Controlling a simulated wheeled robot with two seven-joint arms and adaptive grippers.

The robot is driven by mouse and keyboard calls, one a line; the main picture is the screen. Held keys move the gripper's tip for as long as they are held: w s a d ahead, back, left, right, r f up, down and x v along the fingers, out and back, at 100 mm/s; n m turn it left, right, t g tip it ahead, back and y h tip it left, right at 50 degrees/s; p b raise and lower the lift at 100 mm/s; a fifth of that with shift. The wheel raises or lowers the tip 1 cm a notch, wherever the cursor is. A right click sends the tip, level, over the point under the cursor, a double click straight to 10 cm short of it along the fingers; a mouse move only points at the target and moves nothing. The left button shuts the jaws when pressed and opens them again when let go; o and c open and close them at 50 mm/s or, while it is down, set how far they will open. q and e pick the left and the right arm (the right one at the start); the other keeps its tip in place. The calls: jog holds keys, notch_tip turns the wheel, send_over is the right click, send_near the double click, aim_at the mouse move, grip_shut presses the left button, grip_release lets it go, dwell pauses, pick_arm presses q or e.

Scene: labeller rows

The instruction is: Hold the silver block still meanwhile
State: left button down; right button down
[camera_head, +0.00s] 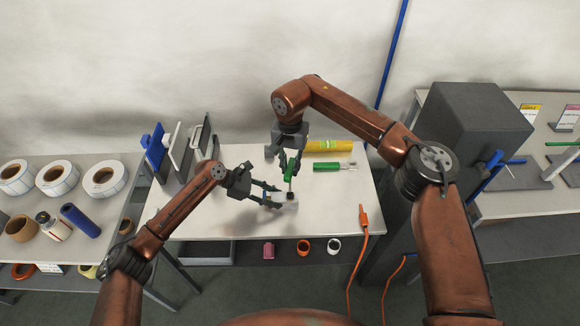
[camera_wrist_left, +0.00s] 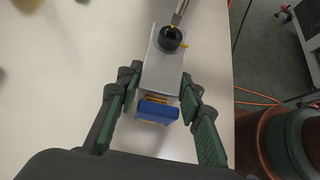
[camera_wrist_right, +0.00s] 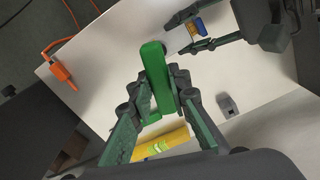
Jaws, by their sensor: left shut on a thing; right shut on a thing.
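The silver block (camera_head: 291,206) lies on the light tabletop; it also shows in the left wrist view (camera_wrist_left: 160,70), with a blue piece (camera_wrist_left: 157,111) at its near end and a round black part (camera_wrist_left: 172,38) on top. My left gripper (camera_head: 273,195) is shut on the block, one finger on each side. My right gripper (camera_head: 290,168) is shut on a green-handled screwdriver (camera_wrist_right: 154,68) above the block. The screwdriver's shaft (camera_wrist_left: 180,13) reaches down to the black part. The tip itself is hidden.
A yellow cylinder (camera_head: 330,146) and another green-handled tool (camera_head: 327,166) lie at the back right. An orange plug (camera_head: 363,216) with its cable is at the right edge. Upright panels (camera_head: 183,150) stand at the left. The front left of the tabletop is clear.

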jog(key=n, duration=0.8)
jog(key=shift+n, duration=0.4)
jog(key=m, duration=0.5)
jog(key=shift+f, duration=0.4)
jog(key=shift+f, duration=0.8)
dwell(0.5)
jog(key=m, duration=0.3)
jog(key=shift+m, duration=0.3)
